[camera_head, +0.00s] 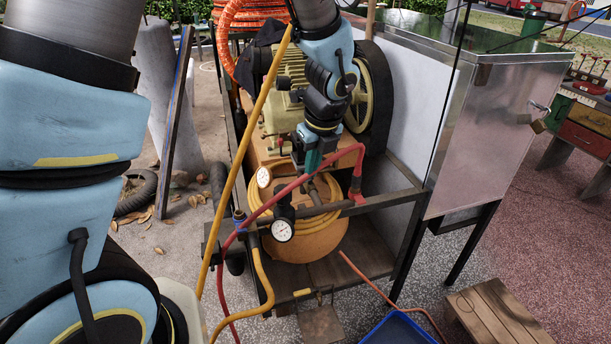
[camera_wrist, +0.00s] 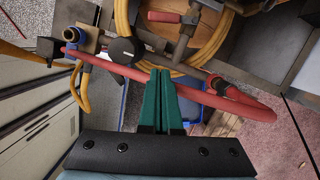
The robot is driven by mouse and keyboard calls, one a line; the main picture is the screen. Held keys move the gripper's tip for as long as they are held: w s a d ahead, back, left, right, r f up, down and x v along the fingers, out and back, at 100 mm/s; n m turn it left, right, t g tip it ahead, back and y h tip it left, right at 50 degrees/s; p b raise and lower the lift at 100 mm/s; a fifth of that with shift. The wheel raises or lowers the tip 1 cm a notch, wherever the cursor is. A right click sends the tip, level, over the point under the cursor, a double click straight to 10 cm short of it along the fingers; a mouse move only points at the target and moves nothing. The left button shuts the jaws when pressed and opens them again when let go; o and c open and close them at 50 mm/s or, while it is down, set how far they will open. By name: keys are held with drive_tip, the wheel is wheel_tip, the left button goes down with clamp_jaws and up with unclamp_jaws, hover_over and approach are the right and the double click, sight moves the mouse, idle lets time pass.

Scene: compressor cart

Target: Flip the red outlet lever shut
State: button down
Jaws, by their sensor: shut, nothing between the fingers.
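A small red lever (camera_wrist: 164,17) shows near the top of the wrist view, beside a grey metal valve and pipe (camera_wrist: 186,32). I cannot make out the lever clearly in the head view, where my arm and the hose crowd that spot. My gripper (camera_head: 312,166) points down over the front of the compressor cart. In the wrist view its green fingers (camera_wrist: 160,74) are together and empty. They are below the lever in that picture and apart from it. The fingers overlap the red hose (camera_wrist: 205,94); I cannot tell whether they touch it.
The red hose (camera_head: 303,180) arches across the cart's front rail (camera_head: 388,197). A pressure gauge (camera_head: 282,231) and regulator stand at the front left. A yellow hose (camera_head: 262,222) coils around the tan tank (camera_head: 318,243). A metal cabinet (camera_head: 500,125) blocks the right side.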

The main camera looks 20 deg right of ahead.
sight(292, 187)
drive_tip(key=p+x, duration=0.1)
drive_tip(key=x, duration=0.8)
drive_tip(key=shift+a, duration=0.1)
drive_tip(key=shift+w+a+f+p, duration=0.1)
drive_tip(key=shift+w+p, duration=0.45)
drive_tip(key=shift+w, duration=0.45)
drive_tip(key=shift+w+a+p, duration=0.15)
drive_tip(key=shift+w+p, duration=0.35)
drive_tip(key=shift+w, duration=0.5)
drive_tip(key=shift+w+a, duration=0.3)
drive_tip(key=shift+w, duration=0.1)
drive_tip(key=shift+w+a+m+p, duration=0.15)
drive_tip(key=shift+w+m+p, duration=0.15)
drive_tip(key=shift+w+m, duration=0.2)
drive_tip(key=shift+s, duration=0.2)
